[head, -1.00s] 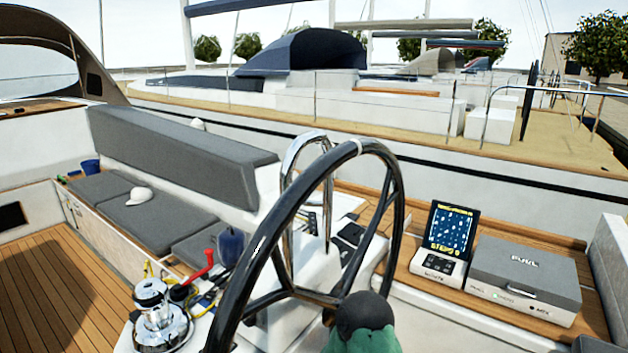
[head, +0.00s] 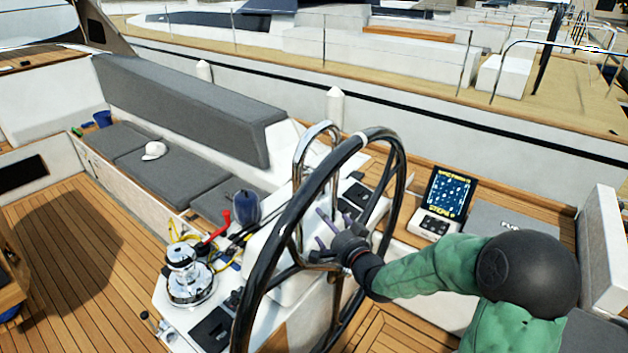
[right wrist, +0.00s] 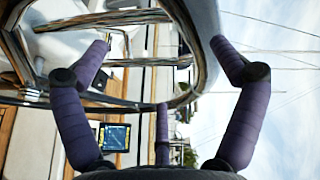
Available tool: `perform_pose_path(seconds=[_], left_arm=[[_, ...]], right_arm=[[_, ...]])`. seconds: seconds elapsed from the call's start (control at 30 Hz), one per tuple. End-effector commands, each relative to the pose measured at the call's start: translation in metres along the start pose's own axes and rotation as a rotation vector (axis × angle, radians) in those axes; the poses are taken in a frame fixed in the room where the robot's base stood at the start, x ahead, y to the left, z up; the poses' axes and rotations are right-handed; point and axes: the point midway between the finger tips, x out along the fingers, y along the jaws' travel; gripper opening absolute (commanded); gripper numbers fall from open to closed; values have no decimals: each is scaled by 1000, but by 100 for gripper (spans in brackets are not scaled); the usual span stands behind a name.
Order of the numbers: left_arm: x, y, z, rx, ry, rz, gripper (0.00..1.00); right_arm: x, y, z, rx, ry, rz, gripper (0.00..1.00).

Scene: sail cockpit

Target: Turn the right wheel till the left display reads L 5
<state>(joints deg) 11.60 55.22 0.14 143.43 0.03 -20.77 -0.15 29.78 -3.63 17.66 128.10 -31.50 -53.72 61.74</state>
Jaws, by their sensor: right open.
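The right wheel (head: 262,255), a large dark glossy ring with spokes, stands upright in the middle of the head view. Its rim also shows in the right wrist view (right wrist: 205,60). My right gripper (head: 328,232) is open, its purple fingers spread close to the wheel's hub and spokes. In the right wrist view the gripper (right wrist: 160,60) has wheel parts beyond and between its fingers; I cannot tell whether they touch. Dark panels sit on the white pedestal behind the wheel, but no L reading is legible. My left gripper is not in view.
A chrome winch (head: 188,272), a red-handled tool (head: 222,222) and a blue container (head: 246,206) are left of the wheel. The wooden floor (head: 75,240) at left is mostly clear.

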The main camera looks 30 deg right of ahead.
Motion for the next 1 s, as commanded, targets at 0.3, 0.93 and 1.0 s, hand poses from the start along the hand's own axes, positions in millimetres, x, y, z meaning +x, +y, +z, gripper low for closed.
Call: perform_pose_path(seconds=[0.3,0.93,1.0], left_arm=[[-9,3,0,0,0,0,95],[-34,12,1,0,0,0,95],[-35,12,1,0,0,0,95]], right_arm=[[2,-30,-25,20,36,-64,95],[86,-35,-28,19,36,-61,95],[92,-35,-28,19,36,-61,95]])
